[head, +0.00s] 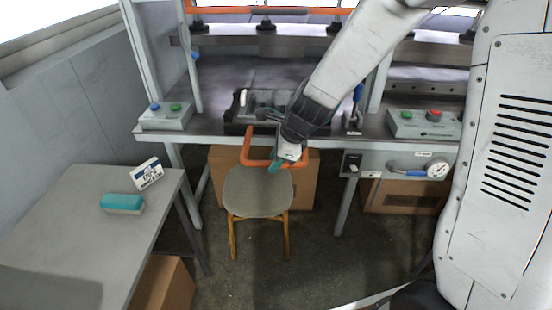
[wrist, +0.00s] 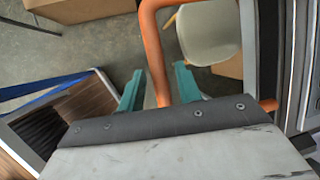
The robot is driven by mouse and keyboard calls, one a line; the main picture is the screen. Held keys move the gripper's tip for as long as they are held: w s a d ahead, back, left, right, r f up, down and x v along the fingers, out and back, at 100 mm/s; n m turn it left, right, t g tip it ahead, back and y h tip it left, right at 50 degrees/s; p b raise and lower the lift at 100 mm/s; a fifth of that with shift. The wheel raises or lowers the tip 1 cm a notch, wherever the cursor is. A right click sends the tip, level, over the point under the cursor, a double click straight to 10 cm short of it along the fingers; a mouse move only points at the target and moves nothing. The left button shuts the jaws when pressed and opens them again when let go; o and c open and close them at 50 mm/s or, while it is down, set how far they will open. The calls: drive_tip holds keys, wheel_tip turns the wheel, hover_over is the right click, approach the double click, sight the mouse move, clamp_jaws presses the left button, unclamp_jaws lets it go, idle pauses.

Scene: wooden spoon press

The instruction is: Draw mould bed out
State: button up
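The mould bed (head: 236,114) is a dark tray at the front edge of the press table, with grey blocks and a small white piece on it. An orange U-shaped handle (head: 262,162) sticks out from its front over the chair; part of it is hidden by my arm. My gripper (head: 283,164) is at the handle's right part. In the wrist view my gripper's teal fingers (wrist: 159,80) stand apart, with the orange handle bar (wrist: 153,45) between them and a narrow gap showing on each side.
A chair (head: 258,192) stands directly below the handle. Button boxes (head: 165,117) (head: 424,124) flank the press. A side table (head: 75,225) at left holds a teal sponge-like block (head: 122,204) and a white sign (head: 147,173).

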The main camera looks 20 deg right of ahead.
drive_tip(key=v, duration=0.7)
drive_tip(key=shift+r, duration=0.35)
drive_tip(key=shift+s+d, duration=0.1)
drive_tip(key=shift+d, duration=0.05)
drive_tip(key=s+d+r+n+h, duration=0.1)
drive_tip(key=s+d+r+n, duration=0.2)
drive_tip(key=s+n, duration=0.4)
drive_tip(key=s+d+r+n+g+h, duration=0.1)
drive_tip(key=s+d+r+n, duration=0.2)
drive_tip(key=s+n, duration=0.4)
drive_tip(key=s+d+r+n+g+h, duration=0.1)
drive_tip(key=s+d+r+n, duration=0.2)
drive_tip(key=s+n, duration=0.4)
drive_tip(key=s+r, duration=0.1)
drive_tip(key=s, duration=0.3)
drive_tip(key=shift+s+d+h, duration=0.2)
drive_tip(key=shift+s+h, duration=0.1)
